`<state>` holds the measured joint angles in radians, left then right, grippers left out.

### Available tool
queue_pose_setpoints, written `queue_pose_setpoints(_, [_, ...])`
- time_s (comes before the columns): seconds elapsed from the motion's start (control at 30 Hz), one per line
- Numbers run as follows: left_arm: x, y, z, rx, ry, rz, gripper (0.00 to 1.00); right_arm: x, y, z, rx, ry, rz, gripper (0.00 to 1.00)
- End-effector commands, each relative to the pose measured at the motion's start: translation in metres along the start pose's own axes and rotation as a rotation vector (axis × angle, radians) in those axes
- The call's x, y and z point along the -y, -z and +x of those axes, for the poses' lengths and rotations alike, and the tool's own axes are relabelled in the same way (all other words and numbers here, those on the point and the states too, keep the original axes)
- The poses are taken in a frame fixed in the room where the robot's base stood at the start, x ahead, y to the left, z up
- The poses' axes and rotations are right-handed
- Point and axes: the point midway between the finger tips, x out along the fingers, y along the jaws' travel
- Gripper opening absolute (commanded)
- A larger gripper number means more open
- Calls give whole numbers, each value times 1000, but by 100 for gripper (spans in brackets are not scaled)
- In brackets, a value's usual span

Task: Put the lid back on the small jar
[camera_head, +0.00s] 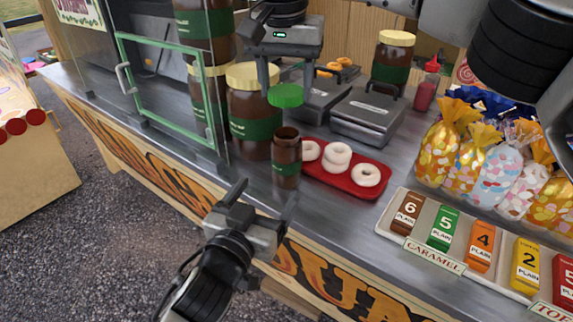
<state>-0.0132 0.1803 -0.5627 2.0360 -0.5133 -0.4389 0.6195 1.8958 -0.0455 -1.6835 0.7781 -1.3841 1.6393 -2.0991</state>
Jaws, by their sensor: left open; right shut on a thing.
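The small jar (286,166) is brown with a green label and stands upright and uncovered on the counter, left of the red tray. The green lid (286,96) is held above the jar, a short gap over its mouth. My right gripper (272,84) comes from above and is shut on the lid. My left gripper (266,202) is open and empty, in front of and below the jar at the counter's front edge. It appears apart from the jar.
A red tray (378,187) with white ring doughnuts lies right of the jar. A large jar with a cream lid (254,76) stands close behind it at left. A green-framed glass door (172,141) is farther left. Caramel boxes (406,214) and wrapped sweet bags (488,160) fill the right.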

Motion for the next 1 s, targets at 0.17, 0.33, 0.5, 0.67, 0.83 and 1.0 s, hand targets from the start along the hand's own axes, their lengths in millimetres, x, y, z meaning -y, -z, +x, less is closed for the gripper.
queue_pose_setpoints(0.17, [0,2,35,-3,0,1,80,0,0,0,0,0,0,33])
queue_pose_setpoints(0.33, [0,2,67,-2,-1,1,80,0,0,0,0,0,0,33])
queue_pose_setpoints(0.5, [0,1,90,-1,0,0,80,0,0,0,0,0,0,33])
queue_pose_setpoints(0.67, [0,1,101,0,0,0,80,0,0,0,0,0,0,33])
queue_pose_setpoints(0.83, [0,0,103,0,-1,-1,80,0,0,0,0,0,0,33])
queue_pose_setpoints(1.0, [0,0,103,0,-1,-1,80,0,0,0,0,0,0,33])
